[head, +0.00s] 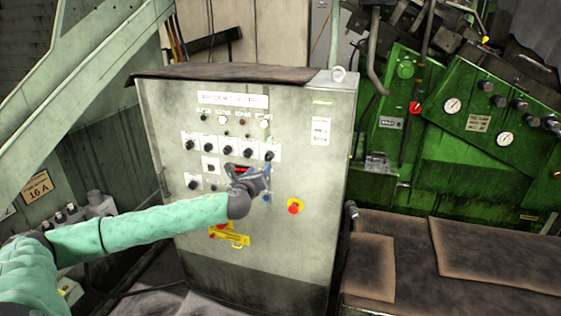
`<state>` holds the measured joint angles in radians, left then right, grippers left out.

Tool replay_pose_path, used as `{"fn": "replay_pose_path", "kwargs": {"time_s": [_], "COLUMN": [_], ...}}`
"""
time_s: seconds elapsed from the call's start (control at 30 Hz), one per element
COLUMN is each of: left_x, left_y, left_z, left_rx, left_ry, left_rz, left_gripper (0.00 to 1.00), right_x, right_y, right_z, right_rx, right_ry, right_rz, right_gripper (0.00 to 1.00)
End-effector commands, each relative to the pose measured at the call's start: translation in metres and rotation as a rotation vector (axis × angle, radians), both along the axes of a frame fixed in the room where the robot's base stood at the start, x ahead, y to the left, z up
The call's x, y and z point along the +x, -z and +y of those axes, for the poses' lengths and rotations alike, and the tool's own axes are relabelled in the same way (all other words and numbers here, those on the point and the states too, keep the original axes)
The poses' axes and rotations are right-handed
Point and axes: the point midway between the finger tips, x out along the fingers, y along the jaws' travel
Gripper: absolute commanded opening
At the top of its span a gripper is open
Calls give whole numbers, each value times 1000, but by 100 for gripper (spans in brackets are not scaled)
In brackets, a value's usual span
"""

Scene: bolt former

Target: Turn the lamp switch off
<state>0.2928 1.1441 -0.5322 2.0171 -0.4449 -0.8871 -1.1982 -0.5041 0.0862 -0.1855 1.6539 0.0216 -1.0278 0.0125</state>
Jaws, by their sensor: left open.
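The grey control cabinet (300,255) stands in the middle of the head view, with rows of black rotary knobs (228,151) on its front. The labels are too small to read, so I cannot tell which knob is the lamp switch. My left gripper (252,174) is open and empty in front of the panel, just below the right part of the upper knob row. It hides part of the panel behind it. I cannot tell whether it touches the panel. My right gripper is not in view.
A yellow latch plate (230,236) is lower down. A green machine (460,150) with gauges stands at the right.

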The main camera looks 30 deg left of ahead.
Motion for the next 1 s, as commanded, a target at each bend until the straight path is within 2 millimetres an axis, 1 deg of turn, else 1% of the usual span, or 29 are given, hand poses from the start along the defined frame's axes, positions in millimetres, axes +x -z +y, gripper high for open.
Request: {"fn": "replay_pose_path", "kwargs": {"time_s": [0.1, 0.2, 0.3, 0.43, 0.53, 0.8, 1.0], "left_x": [1, 1, 2, 4, 12, 47, 68], "left_y": [-2, -2, -2, -3, -4, -5, -4], "left_z": [-3, -5, -5, -4, -2, 6, 11], "left_rx": [177, 282, 343, 371, 371, 367, 368], "left_ry": [21, 30, 32, 31, 30, 29, 29], "left_rz": [34, 59, 75, 82, 83, 82, 83], "left_gripper": [52, 52, 52, 52, 52, 52, 52], "right_x": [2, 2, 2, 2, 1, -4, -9], "right_y": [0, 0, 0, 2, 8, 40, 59], "right_z": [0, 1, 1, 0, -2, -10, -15], "right_rx": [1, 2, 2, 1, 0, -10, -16], "right_ry": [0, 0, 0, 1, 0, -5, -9], "right_rz": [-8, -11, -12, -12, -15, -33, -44], "right_gripper": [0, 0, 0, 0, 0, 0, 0]}}
